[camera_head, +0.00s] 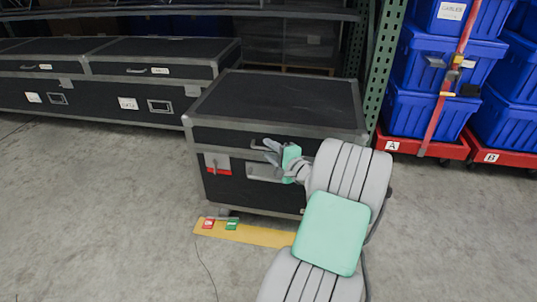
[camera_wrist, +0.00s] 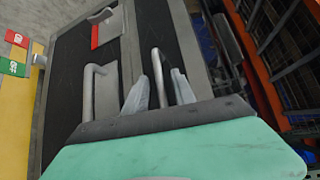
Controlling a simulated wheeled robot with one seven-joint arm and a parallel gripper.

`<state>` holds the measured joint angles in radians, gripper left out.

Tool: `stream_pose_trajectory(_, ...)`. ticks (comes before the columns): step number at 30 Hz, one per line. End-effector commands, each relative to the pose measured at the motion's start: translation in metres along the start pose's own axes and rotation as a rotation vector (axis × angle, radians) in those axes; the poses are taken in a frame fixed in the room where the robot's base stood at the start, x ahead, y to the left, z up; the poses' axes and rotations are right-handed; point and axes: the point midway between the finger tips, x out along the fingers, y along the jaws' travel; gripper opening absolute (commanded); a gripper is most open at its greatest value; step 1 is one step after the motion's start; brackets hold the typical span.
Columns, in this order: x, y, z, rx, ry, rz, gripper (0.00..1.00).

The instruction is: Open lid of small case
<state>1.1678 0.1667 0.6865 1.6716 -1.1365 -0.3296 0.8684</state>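The small case (camera_head: 275,100) is black with silver edges and stands on the floor; its lid is closed. My gripper (camera_head: 270,152) is at the upper front of the case, by the lid handle (camera_head: 262,142). In the wrist view my gripper (camera_wrist: 160,90) has its two grey fingers apart, and the lid handle (camera_wrist: 157,68) shows between them; whether they touch it I cannot tell. A second, lower handle (camera_wrist: 89,92) is on the case body. A latch (camera_head: 218,163) with a red strip sits at the front left. My arm hides the front right of the case.
Long black cases (camera_head: 110,80) stand behind on the left. Blue totes (camera_head: 425,105) with a red strap stand on red dollies at the right, past a green rack post (camera_head: 382,65). A yellow floor strip (camera_head: 255,236) with red and green tags lies in front. Floor at left is clear.

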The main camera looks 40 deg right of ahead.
Motion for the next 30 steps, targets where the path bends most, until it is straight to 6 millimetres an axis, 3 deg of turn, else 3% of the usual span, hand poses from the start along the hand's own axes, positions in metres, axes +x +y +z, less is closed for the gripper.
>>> stream_pose_trajectory(3, 0.0098, 0.0005, 0.0006, -0.001, -0.001, 0.0, 0.32)
stream_pose_trajectory(10, 0.0104, -0.0008, 0.0005, -0.001, 0.0, 0.0, 0.32)
stream_pose_trajectory(21, 0.0102, -0.0006, 0.0005, -0.001, 0.0, 0.0, 0.02)
stream_pose_trajectory(30, 0.0101, -0.0007, 0.0004, -0.002, 0.0, 0.0, 0.0)
